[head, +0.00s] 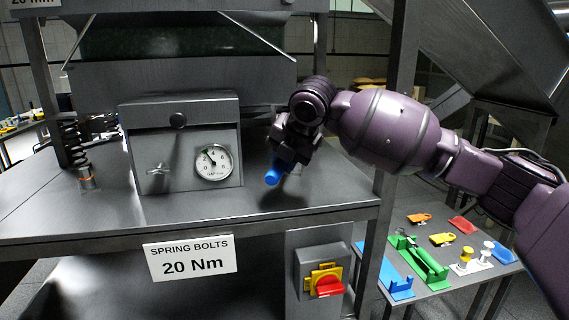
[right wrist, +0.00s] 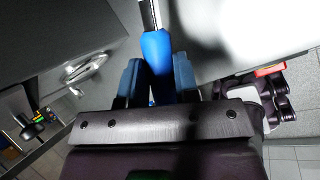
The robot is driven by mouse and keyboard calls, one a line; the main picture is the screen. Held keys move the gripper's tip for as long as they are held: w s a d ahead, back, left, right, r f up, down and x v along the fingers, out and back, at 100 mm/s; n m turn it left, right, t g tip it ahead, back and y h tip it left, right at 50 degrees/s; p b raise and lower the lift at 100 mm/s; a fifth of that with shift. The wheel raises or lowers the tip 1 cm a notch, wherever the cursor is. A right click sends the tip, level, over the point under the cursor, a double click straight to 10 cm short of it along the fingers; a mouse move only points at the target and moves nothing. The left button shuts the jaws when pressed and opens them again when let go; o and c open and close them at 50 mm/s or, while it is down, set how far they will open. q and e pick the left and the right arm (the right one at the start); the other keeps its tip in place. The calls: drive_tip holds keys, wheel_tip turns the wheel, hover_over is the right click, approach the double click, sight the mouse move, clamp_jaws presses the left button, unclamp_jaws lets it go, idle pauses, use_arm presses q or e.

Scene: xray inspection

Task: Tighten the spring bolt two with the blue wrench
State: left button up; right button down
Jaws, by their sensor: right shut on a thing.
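My right gripper (head: 285,150) is shut on the blue handle (head: 273,177) of the blue wrench, over the steel shelf to the right of the gauge box. In the right wrist view the blue wrench (right wrist: 156,50) stands between the two fingers (right wrist: 158,82), its metal shaft running out at the top edge; its head is out of view. A dark coil spring with a bolt (head: 87,180) stands at the left of the shelf. I cannot tell its number. No spring bolt shows clearly near the right gripper. My left gripper is not in view.
The gauge box (head: 180,142) with a dial (head: 214,162) stands mid-shelf. A "SPRING BOLTS 20 Nm" sign (head: 191,257) and a red switch (head: 329,287) are below. Posts stand beside my right arm. A lower table at right holds a green holder (head: 424,266) and coloured tags.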

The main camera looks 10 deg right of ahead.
drive_tip(key=shift+r, duration=1.5)
